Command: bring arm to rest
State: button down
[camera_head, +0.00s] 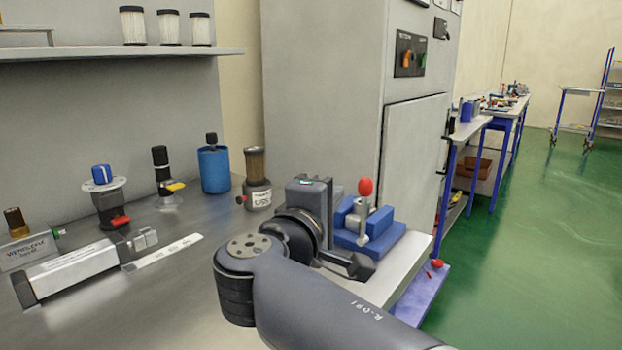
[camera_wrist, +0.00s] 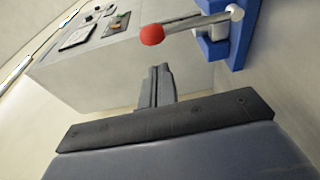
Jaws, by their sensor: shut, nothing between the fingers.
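My arm comes in from the lower right of the head view and bends back over the front of the bench. My gripper (camera_head: 360,266) is at its end, near the bench's right corner, in front of the blue fixture (camera_head: 381,230) with the red-knobbed lever (camera_head: 365,188). In the wrist view the fingers of my gripper (camera_wrist: 158,84) are together, with nothing between them. The red knob (camera_wrist: 152,35) and part of the blue fixture (camera_wrist: 243,30) show beyond them, apart from the fingers.
A tall grey cabinet (camera_head: 320,90) stands behind. Green floor (camera_head: 540,250) is clear at right.

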jog(key=w+a+f+n+g+p, duration=0.1)
jog(key=w+n+p, duration=0.1)
jog(key=p, duration=0.3)
jog(key=w+a+f+n+g+p, duration=0.1)
jog(key=w+f+n+p, duration=0.1)
jog(key=p, duration=0.4)
jog(key=w+a+f+n+p, duration=0.2)
jog(key=w+n+p, duration=0.1)
jog(key=n+p, duration=0.2)
jog(key=shift+w+f+g+p, duration=0.15)
jog(key=shift+g+p, duration=0.15)
jog(key=shift+g, duration=0.1)
jog(key=shift+w+a+f+n+h+p, duration=0.2)
jog(key=shift+f+n+h+p, duration=0.1)
jog(key=shift+f+n+p, duration=0.3)
jog(key=shift+f, duration=0.1)
jog(key=shift+s, duration=0.1)
